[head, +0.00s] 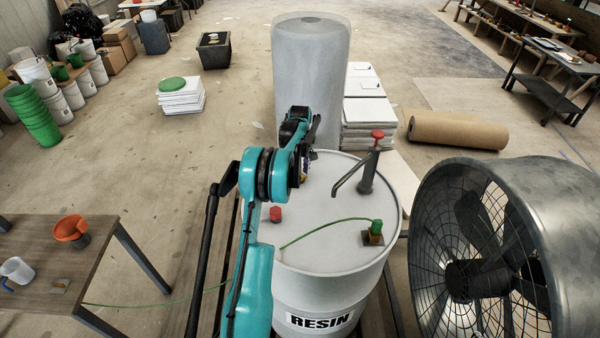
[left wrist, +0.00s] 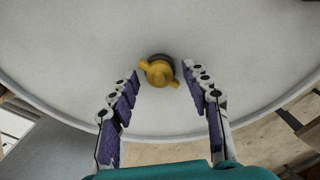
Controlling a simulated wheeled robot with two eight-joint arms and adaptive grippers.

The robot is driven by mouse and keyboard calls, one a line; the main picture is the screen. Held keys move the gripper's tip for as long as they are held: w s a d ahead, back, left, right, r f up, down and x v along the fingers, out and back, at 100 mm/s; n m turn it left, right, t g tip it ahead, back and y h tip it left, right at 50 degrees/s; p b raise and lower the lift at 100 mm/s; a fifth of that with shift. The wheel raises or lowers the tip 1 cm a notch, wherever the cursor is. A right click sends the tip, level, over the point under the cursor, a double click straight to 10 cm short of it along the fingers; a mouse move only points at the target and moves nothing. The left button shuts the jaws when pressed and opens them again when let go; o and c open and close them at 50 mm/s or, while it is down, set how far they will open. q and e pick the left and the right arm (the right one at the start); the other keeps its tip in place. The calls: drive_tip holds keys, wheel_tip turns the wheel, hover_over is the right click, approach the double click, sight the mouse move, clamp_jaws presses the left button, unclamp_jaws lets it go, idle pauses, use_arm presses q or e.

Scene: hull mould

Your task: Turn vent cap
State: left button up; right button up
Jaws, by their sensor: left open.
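The yellow vent cap (left wrist: 160,71) has two wings and sits on the pale top of the resin drum (left wrist: 85,50), near its rim. In the left wrist view my left gripper (left wrist: 162,78) is open, with its purple-padded fingers on either side of the cap. A gap shows at each side, and I cannot tell exact height. In the head view my left arm reaches over the white drum (head: 330,190), and its gripper (head: 306,163) is at the far part of the lid. There the arm mostly hides the cap. My right gripper is not in view.
On the lid stand a pump with a red handle (head: 368,172), a red cap (head: 276,214) and a green-topped fitting (head: 375,232) with a green line. A tall wrapped cylinder (head: 310,75) stands behind. A large fan (head: 500,250) is close at right, a table (head: 110,245) at left.

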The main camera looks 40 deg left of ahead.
use_arm(q)
clamp_jaws()
drive_tip(key=shift+m, duration=0.4)
drive_tip(key=m+b, duration=0.2)
drive_tip(key=shift+f+m, duration=0.1)
drive_tip(key=shift+m, duration=0.3)
drive_tip(key=m+b, duration=0.1)
drive_tip(key=m, duration=0.3)
drive_tip(key=shift+m, duration=0.3)
drive_tip(key=m+b, duration=0.1)
drive_tip(key=m, duration=0.3)
drive_tip(key=shift+m, duration=0.3)
drive_tip(key=m+b, duration=0.1)
drive_tip(key=m, duration=0.3)
drive_tip(key=shift+m, duration=0.7)
